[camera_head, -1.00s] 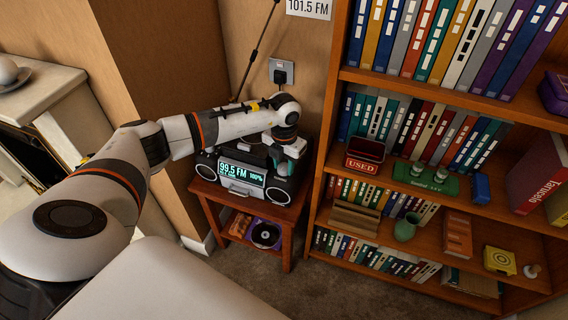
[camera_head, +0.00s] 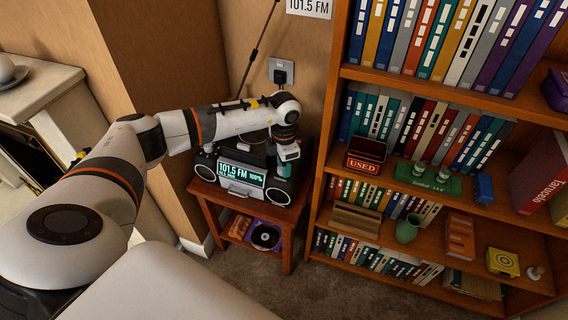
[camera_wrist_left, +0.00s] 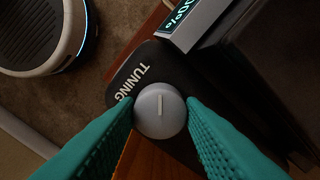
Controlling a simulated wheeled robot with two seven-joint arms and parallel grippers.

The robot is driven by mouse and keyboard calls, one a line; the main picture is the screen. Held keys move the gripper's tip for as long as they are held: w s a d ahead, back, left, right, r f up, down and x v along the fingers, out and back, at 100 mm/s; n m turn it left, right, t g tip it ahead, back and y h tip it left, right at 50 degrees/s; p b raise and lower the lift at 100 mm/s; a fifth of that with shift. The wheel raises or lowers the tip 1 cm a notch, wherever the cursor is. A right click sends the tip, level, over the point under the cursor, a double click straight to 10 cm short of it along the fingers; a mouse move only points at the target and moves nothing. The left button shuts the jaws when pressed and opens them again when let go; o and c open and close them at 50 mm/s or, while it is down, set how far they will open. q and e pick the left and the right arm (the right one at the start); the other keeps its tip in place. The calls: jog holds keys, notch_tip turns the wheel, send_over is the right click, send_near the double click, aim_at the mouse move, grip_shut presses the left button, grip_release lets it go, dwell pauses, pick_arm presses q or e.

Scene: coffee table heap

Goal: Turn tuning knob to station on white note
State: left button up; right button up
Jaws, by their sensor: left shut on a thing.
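The white note (camera_head: 309,8) on the wall reads "101.5 FM". The radio (camera_head: 239,183) stands on a small wooden table, and its lit display (camera_head: 241,174) reads "101.5 FM" and 100%. The tuning knob (camera_wrist_left: 160,111) is a round grey knob with a pale line, on a dark panel marked "TUNING". My left gripper (camera_wrist_left: 161,118) is shut on the knob, with a teal fingertip on each side. In the head view my left gripper (camera_head: 286,166) reaches down to the radio's right part, and the knob is hidden there. My right gripper is not in view.
A tall bookshelf (camera_head: 329,120) full of binders and small items stands right of the radio. The small table (camera_head: 290,215) has a lower shelf with a record (camera_head: 265,236). A wall socket (camera_head: 281,72) with a plug is behind. Floor is clear in front.

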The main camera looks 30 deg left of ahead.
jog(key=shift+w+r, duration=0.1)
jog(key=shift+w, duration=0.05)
pick_arm(q)
jog(key=o, duration=1)
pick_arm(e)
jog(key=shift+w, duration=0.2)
pick_arm(q)
notch_tip(320, 180, up, 12)
jog(key=p, duration=0.1)
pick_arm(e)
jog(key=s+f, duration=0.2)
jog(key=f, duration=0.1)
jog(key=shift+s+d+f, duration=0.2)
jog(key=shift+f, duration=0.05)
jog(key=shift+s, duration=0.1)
